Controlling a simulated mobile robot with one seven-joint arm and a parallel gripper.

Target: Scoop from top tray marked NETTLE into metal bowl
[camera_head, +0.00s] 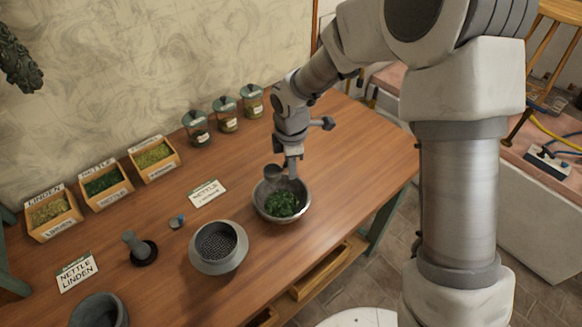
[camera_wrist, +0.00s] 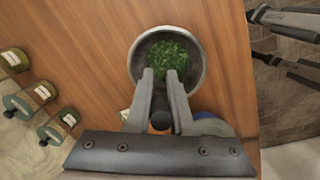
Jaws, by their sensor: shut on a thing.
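The metal bowl (camera_head: 296,206) stands on the wooden table and holds a heap of green leaves; it also shows in the wrist view (camera_wrist: 134,66). My gripper (camera_head: 291,172) is above the bowl, pointing down. It is shut on a dark metal scoop (camera_head: 273,173), whose rounded head shows beside the fingers over the bowl's far rim. In the wrist view a dark round part sits between the fingers; the scoop's inside cannot be made out. The tray marked NETTLE (camera_head: 109,198) stands by the wall with dark green leaves, between two other trays.
A tray marked LINDEN (camera_head: 60,231) and a third tray (camera_head: 165,171) flank it. Several lidded jars (camera_head: 227,120) stand by the wall. A grey strainer (camera_head: 218,266) is close left of the bowl.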

